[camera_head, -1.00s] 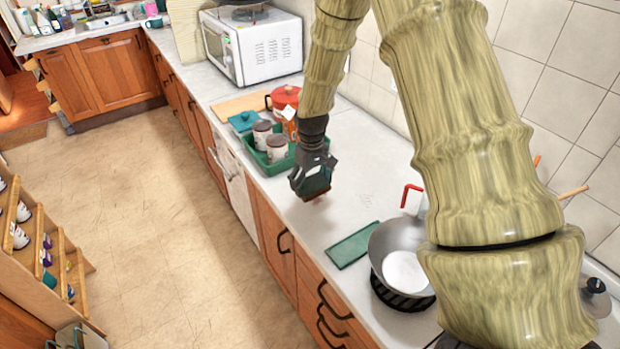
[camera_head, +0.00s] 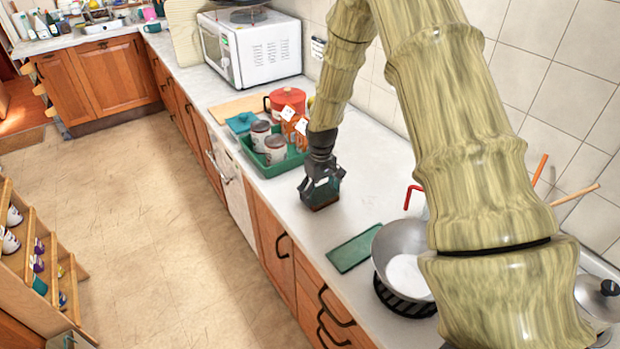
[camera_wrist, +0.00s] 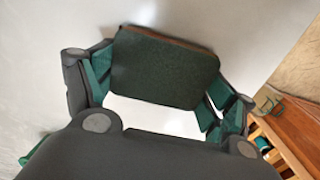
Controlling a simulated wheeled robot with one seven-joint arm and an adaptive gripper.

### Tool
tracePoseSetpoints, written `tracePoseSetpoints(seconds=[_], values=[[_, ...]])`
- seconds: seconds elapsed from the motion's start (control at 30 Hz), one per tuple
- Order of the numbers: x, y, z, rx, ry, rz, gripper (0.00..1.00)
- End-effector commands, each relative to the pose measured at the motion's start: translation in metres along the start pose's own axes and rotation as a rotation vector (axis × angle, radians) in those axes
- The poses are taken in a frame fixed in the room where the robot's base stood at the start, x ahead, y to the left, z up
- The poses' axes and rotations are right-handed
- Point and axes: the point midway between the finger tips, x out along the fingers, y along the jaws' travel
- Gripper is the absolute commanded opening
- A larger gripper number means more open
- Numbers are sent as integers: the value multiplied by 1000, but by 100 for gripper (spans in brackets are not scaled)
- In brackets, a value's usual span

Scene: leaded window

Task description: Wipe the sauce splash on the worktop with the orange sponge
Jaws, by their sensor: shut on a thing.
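My gripper (camera_head: 321,188) is shut on a sponge and points down at the worktop (camera_head: 385,165), just to the right of the green tray. In the wrist view the sponge (camera_wrist: 165,68) shows a dark green face with a thin orange-brown edge, with my gripper's fingers (camera_wrist: 163,92) at its two ends. In the head view its brownish underside is at or very near the worktop; I cannot tell for certain whether it touches. I cannot make out the sauce splash; it may be hidden under the sponge or behind my arm.
A green tray (camera_head: 268,170) with tins and boxes stands beside my gripper, with a red pot (camera_head: 285,101) behind. A green board (camera_head: 352,248) and a grey wok (camera_head: 403,245) lie to the right. The worktop between tray and board is clear. A white microwave (camera_head: 252,48) stands farther back.

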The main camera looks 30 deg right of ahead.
Motion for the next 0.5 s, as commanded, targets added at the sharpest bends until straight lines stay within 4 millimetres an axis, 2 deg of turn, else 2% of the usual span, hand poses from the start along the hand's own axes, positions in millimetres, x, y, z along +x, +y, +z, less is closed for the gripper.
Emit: tracePoseSetpoints(seconds=[0.37, 0.43, 0.5], values=[[-2, 32, 0, -4, 1, 1, 61], [3, 31, 0, -5, 0, 2, 61], [-6, 24, 0, -5, 0, 2, 62]])
